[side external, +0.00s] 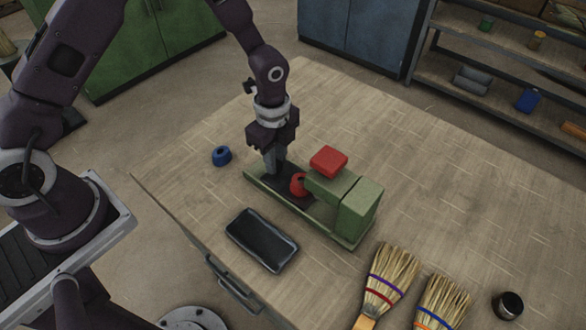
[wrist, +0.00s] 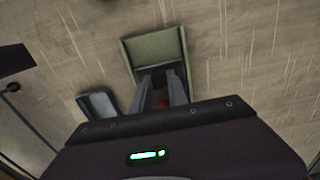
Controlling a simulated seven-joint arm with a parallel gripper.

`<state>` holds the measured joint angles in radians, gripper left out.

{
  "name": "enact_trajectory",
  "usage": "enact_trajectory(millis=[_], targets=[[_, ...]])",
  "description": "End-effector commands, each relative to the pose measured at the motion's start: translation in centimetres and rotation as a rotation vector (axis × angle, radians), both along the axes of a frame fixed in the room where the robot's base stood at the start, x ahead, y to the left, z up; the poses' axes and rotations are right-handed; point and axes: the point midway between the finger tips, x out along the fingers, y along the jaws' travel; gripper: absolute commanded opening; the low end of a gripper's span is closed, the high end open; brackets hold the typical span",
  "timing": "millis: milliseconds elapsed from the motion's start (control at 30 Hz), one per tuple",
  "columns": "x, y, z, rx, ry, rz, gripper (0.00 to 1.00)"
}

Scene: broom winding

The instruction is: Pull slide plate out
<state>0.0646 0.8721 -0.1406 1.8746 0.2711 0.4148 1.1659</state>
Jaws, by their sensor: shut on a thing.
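A green winding machine (side external: 358,208) stands on the wooden table, with a long low channel running to the left. A dark slide plate (side external: 296,196) lies in this channel; its dark surface also shows in the wrist view (wrist: 160,68) inside the green frame. A red round part (side external: 298,184) sits at the machine's mouth, and a red block (side external: 328,160) is on top. My gripper (side external: 274,174) points down into the channel, left of the red round part, with its fingers shut at the slide plate. The exact part gripped is hidden. The fingers also show in the wrist view (wrist: 162,76).
A dark tray (side external: 262,240) lies in front of the machine. A blue ring-shaped item (side external: 221,156) is to the left. Two brooms (side external: 388,278) (side external: 440,302) and a dark cup (side external: 507,305) are at the front right. The table behind the machine is clear.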

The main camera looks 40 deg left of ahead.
Motion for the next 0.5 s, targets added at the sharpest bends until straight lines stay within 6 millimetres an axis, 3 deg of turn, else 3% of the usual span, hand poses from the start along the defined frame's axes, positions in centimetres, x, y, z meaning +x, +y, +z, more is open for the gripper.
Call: enact_trajectory(millis=[100, 200, 500], targets=[[0.1, 2.6, 0.1, -0.001, -0.003, 0.006, 0.0], [0.1, 3.9, 0.1, -0.001, -0.003, 0.002, 0.0], [0.1, 4.7, 0.1, 0.003, -0.003, 0.001, 0.0]])
